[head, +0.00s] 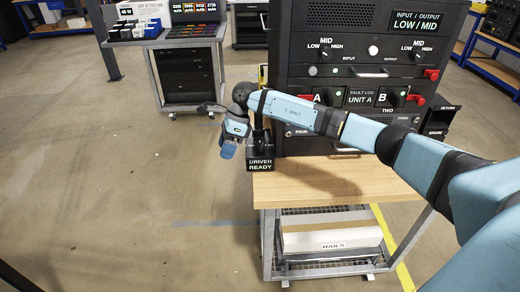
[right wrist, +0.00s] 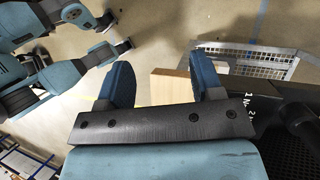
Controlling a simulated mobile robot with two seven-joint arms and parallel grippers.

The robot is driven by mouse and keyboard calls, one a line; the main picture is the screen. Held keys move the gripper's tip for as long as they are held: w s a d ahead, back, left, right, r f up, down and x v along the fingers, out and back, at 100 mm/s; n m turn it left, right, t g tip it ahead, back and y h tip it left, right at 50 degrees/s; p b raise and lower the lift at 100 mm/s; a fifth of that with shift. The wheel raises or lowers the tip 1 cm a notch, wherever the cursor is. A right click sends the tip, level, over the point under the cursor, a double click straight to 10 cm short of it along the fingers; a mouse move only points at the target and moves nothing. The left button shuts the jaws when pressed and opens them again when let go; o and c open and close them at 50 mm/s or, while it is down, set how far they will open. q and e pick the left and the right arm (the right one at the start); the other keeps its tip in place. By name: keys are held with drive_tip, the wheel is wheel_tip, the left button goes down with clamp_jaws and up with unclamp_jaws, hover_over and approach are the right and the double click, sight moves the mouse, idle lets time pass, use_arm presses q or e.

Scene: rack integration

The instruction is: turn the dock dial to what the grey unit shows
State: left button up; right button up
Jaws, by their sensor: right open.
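The dark rack (head: 345,75) stands on a wooden-topped cart. Its upper panel has a left dial (head: 324,55) and a right dial (head: 417,56), each marked LOW, MID, HIGH. A label (head: 412,22) above reads "INPUT / OUTPUT LOW/MID". I cannot tell which part is the dock dial or the grey unit, and the dial pointers are too small to read. My right gripper (head: 228,150) hangs left of the rack, pointing down, apart from the dials. The right wrist view shows its two blue fingers (right wrist: 158,82) spread, with nothing between them.
A "DRIVER READY" holder (head: 261,163) stands on the wooden top (head: 335,180) near my right gripper. My right forearm crosses the lower rack. Another cart (head: 185,80) stands behind left; the left floor is clear.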

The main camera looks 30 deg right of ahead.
sight(260, 143)
drive_tip(key=w+d+r+h+b, duration=0.1)
drive_tip(key=w+d+r+h, duration=0.15)
drive_tip(key=d, duration=0.45)
drive_tip(key=w+d+r+h, duration=0.1)
drive_tip(key=d+r+h, duration=0.25)
drive_tip(key=d, duration=0.35)
use_arm(q)
drive_tip(key=shift+a+f+p, duration=0.25)
drive_tip(key=shift+f+p, duration=0.25)
drive_tip(key=shift+p, duration=0.1)
use_arm(e)
drive_tip(key=shift+y, duration=0.3)
drive_tip(key=f, duration=1.3)
drive_tip(key=shift+s, duration=0.2)
drive_tip(key=shift+r, duration=0.1)
drive_tip(key=c, duration=0.9)
use_arm(q)
drive_tip(key=shift+r, duration=0.25)
